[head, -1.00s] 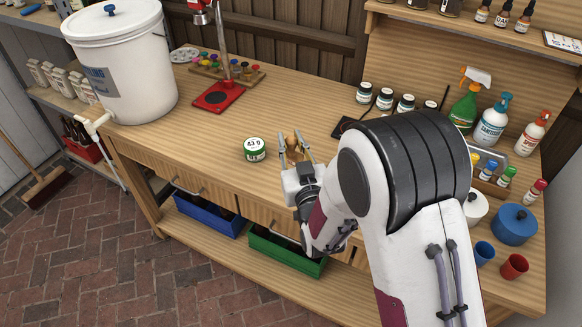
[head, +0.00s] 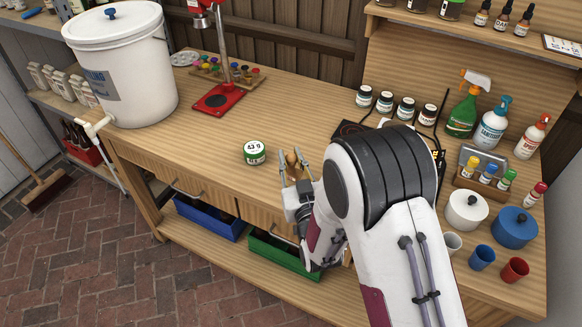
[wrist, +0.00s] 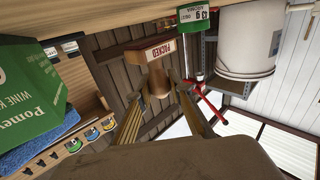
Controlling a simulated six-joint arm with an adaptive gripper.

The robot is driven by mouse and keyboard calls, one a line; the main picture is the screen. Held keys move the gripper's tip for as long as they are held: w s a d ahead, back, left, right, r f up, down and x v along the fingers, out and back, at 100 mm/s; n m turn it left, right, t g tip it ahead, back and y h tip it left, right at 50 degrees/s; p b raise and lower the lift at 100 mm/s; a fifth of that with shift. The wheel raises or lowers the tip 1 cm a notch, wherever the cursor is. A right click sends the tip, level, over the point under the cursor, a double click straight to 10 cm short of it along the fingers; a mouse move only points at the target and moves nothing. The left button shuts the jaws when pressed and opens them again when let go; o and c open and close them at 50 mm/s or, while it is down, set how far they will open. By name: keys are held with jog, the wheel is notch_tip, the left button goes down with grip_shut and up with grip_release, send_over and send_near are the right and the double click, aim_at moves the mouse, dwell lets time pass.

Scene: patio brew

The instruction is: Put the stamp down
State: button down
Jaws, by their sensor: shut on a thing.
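The stamp (head: 292,160) is a brown wooden block with a rounded handle. My gripper (head: 296,171) is near the front edge of the wooden bench (head: 330,108), right of the green-and-white tub (head: 255,153). Its fingers (wrist: 158,95) are shut on the stamp's handle. The stamp's block is close to the bench top; I cannot tell whether it touches it.
Small jars (head: 384,101) and a dark flat pad (head: 350,131) lie behind and right. A red press stand (head: 218,100) and a white bucket (head: 125,70) stand left. Bare bench surrounds the tub. Pots (head: 466,208) and cups stand at the right.

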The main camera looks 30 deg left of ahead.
aim_at(292, 172)
jog(key=shift+f, duration=1.6)
jog(key=shift+f, duration=0.15)
jog(key=c, duration=1.8)
grip_release()
jog(key=shift+c, duration=0.2)
jog(key=shift+s, duration=0.1)
jog(key=shift+v, duration=1.15)
jog(key=shift+r+v, duration=0.2)
jog(key=shift+v, duration=2.45)
jog(key=shift+d, duration=0.1)
jog(key=shift+o, duration=0.6)
